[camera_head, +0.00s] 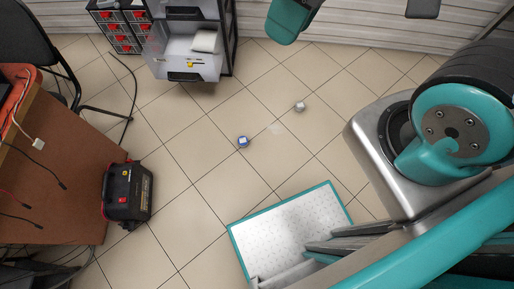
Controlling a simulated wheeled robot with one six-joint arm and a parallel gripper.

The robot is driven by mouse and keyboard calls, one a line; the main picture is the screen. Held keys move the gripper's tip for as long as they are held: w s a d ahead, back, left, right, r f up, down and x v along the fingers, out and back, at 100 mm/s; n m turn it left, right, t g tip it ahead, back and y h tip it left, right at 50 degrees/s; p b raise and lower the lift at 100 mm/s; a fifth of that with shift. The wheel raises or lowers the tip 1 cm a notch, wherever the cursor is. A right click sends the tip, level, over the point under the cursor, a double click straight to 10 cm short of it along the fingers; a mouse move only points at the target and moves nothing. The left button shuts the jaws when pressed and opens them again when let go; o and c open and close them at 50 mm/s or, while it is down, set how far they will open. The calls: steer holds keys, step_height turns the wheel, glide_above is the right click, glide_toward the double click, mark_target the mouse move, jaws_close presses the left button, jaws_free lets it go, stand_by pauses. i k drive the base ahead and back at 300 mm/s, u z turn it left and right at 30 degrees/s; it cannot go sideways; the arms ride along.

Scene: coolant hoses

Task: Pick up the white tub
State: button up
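Two small things lie apart on the tiled floor near the middle of the head view. One is a small pale grey-white piece (299,106), to the upper right. The other is a small blue piece with a white top (243,141), to the lower left. Both are too small to tell for sure which is the white tub. My gripper's fingers do not show in this view. Nothing is seen touching either small thing.
A brown table (70,175) stands at the left, with a black battery-like box (127,192) at its edge. A printer (188,55) on a dark rack and red-fronted drawers (118,30) stand at the upper left. A dark chair (25,40) is beyond the table.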

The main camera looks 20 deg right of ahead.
mark_target(243, 140)
steer(key=u, duration=0.05)
steer(key=k, duration=1.5)
steer(key=u, duration=0.65)
steer(key=i, duration=0.6)
steer(key=u, duration=0.7)
steer(key=i, duration=1.35)
steer(key=z, duration=1.25)
steer(key=i, duration=0.5)
steer(key=z, duration=0.55)
